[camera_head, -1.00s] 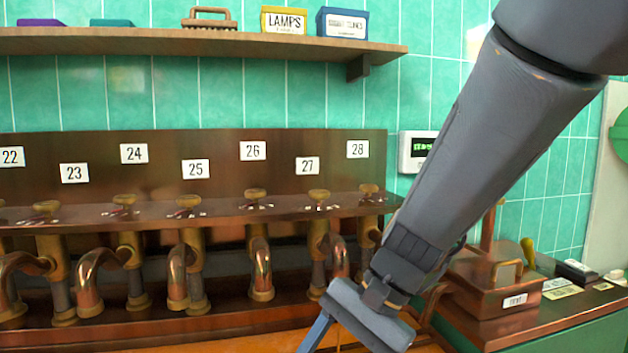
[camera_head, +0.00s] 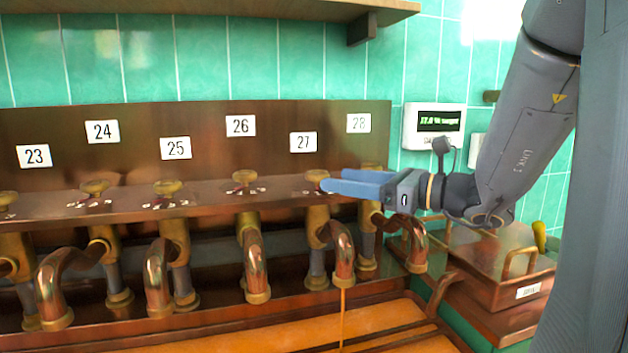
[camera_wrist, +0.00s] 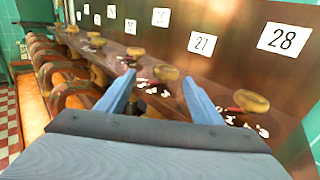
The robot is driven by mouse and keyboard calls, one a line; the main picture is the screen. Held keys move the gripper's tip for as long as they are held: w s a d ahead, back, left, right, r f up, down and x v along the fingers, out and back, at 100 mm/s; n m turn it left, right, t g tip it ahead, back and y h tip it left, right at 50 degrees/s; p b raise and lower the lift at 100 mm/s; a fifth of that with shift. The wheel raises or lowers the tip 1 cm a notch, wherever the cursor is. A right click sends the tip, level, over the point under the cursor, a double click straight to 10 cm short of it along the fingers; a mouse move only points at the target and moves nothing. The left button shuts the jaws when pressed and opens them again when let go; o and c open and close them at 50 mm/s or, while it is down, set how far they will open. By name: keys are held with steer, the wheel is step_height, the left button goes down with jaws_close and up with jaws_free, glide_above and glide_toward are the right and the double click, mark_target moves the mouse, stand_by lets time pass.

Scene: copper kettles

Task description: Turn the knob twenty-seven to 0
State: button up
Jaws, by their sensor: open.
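Knob twenty-seven (camera_head: 317,175) is a round brass knob on the copper ledge, below the label 27 (camera_head: 303,142). In the wrist view the knob (camera_wrist: 166,73) lies ahead, between my two blue fingers, with a red pointer and white marks around it. I cannot read its setting. My gripper (camera_head: 335,181) is open and level, reaching from the right with its fingertips close to the knob. I cannot tell whether they touch it. It holds nothing. A thin amber stream (camera_head: 342,320) falls from the spout under this knob.
Knob twenty-eight (camera_wrist: 251,101) is close on the right of my fingers. Knob twenty-six (camera_head: 245,177) is to the left. Copper spouts (camera_head: 255,262) hang below the ledge. A white display box (camera_head: 434,126) is on the tiled wall. A copper box (camera_head: 500,270) stands at right.

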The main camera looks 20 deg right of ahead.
mark_target(328, 175)
steer(key=shift+w+d, duration=0.3)
steer(key=shift+w, duration=0.1)
steer(key=shift+w+a+r+t, duration=0.1)
steer(key=shift+w+a+t, duration=0.1)
steer(key=shift+w+t, duration=0.1)
steer(key=shift+x, duration=3.4)
steer(key=c, duration=1.1)
steer(key=shift+o, duration=0.2)
